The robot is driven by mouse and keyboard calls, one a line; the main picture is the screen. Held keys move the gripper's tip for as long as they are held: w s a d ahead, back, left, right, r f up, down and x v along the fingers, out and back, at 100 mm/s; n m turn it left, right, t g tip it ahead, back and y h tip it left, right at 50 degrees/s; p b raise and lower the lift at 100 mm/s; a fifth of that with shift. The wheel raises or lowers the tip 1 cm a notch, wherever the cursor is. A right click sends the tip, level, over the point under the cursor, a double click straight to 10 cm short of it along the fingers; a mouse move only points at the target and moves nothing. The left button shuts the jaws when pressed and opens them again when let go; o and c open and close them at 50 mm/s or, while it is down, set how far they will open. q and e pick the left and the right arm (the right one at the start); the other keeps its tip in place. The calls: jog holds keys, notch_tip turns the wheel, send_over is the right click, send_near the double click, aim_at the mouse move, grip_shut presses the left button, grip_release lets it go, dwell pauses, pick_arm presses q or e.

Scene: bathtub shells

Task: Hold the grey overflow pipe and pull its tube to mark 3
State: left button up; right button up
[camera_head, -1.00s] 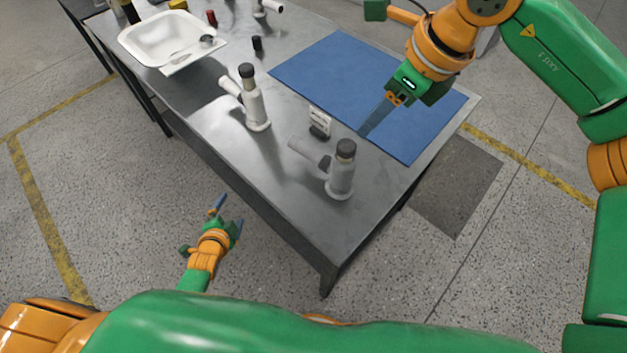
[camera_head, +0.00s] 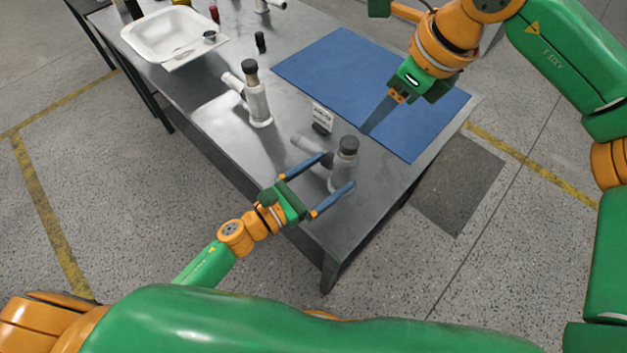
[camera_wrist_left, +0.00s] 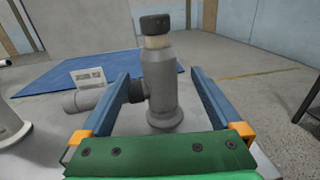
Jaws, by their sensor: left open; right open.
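The grey overflow pipe (camera_head: 342,172) stands upright near the front right of the table, with a black cap on top and a side branch pointing left. It also shows in the left wrist view (camera_wrist_left: 160,85). My left gripper (camera_head: 338,170) is open, with its two blue fingers on either side of the pipe's lower body. In the left wrist view (camera_wrist_left: 163,72) the pipe stands between the fingers, with the side branch passing behind the left finger. Contact cannot be told. My right gripper (camera_head: 378,115) is above the blue mat, seen side-on, and appears empty. No numbered marks can be read on the tube.
A white pipe (camera_head: 258,103) with a dark cap stands left of the grey one. A small label card (camera_head: 322,117) stands behind the grey pipe. The blue mat (camera_head: 335,70) is bare. A white basin (camera_head: 170,32) and small dark pieces lie at the far left.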

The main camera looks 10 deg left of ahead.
aim_at(336, 169)
pick_arm(q)
jog(key=x, duration=0.3)
jog(key=shift+w+d, duration=0.25)
jog(key=shift+c, duration=0.5)
jog(key=c, duration=1.4)
pick_arm(e)
jog(key=shift+d, duration=0.1)
pick_arm(q)
grip_shut()
pick_arm(e)
jog(key=shift+o, duration=1.3)
pick_arm(q)
jog(key=shift+s+a, duration=0.1)
pick_arm(e)
jog(key=shift+o, duration=0.8)
jog(key=s+a+f+n+y, duration=0.1)
jog(key=a+f+g+y, duration=0.1)
jog(key=shift+s+a+f+n+g, duration=0.1)
jog(key=shift+s+a+n+g, duration=0.2)
jog(key=shift+s+n, duration=0.1)
jog(key=d+f+t+y, duration=0.6)
jog(key=d+f+y, duration=0.15)
jog(key=y, duration=0.35)
jog(key=x, duration=1.2)
jog(key=shift+w+a+f, duration=0.15)
jog(key=shift+w+f, duration=0.1)
jog(key=shift+w, duration=0.1)
grip_shut()
